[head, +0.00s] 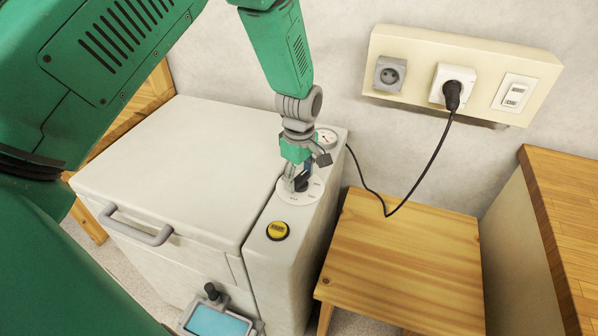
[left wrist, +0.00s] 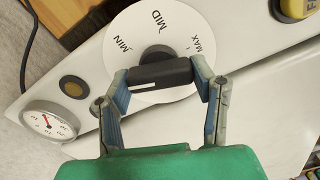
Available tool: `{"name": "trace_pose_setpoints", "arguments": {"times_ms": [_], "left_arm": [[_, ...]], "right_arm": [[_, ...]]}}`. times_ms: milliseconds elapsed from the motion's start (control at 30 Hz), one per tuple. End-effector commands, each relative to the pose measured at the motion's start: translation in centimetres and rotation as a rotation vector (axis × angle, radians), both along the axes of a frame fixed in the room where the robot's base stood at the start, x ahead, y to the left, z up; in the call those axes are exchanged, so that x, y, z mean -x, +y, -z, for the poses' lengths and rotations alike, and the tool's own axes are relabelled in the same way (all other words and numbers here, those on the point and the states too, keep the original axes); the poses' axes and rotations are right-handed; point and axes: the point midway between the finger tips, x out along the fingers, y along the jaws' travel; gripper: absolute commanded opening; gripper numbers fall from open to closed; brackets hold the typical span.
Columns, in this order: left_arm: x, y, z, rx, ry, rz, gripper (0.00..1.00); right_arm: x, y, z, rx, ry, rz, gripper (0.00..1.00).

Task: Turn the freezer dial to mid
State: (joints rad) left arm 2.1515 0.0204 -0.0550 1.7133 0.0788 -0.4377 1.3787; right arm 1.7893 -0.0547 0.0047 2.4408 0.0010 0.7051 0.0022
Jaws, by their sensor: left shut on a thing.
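The freezer dial is a white round plate (head: 290,198) on the narrow right strip of the white freezer's (head: 170,150) top. In the left wrist view the plate (left wrist: 155,110) is printed MIN, MID and MAX. Its black knob (left wrist: 160,73) is a raised bar lying roughly across the picture. A white line on the bar sits at its left end, which points left, nearer MIN than MID. My left gripper (head: 297,181) reaches down over the dial. In the left wrist view its two fingers (left wrist: 160,82) are shut on the knob's ends. My right gripper is out of view.
A yellow button (head: 277,230) sits in front of the dial and a round gauge (head: 326,138) behind it. A wooden stool (head: 400,260) stands right of the freezer. A black cord hangs from the wall socket (head: 452,85). A wooden-topped cabinet (head: 565,210) stands at far right.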

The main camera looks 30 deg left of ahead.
Motion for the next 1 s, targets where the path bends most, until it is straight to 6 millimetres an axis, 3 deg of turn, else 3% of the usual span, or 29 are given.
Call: {"name": "trace_pose_setpoints", "arguments": {"times_ms": [300, 1000], "left_arm": [[-0.1, -0.3, -0.4, 0.004, -0.005, 0.303, 0.22], [0.0, -0.4, -0.3, 0.004, -0.006, 0.969, 0.22]], "right_arm": [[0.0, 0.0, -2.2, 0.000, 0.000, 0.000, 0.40], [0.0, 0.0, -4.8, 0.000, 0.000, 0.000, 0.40]]}}
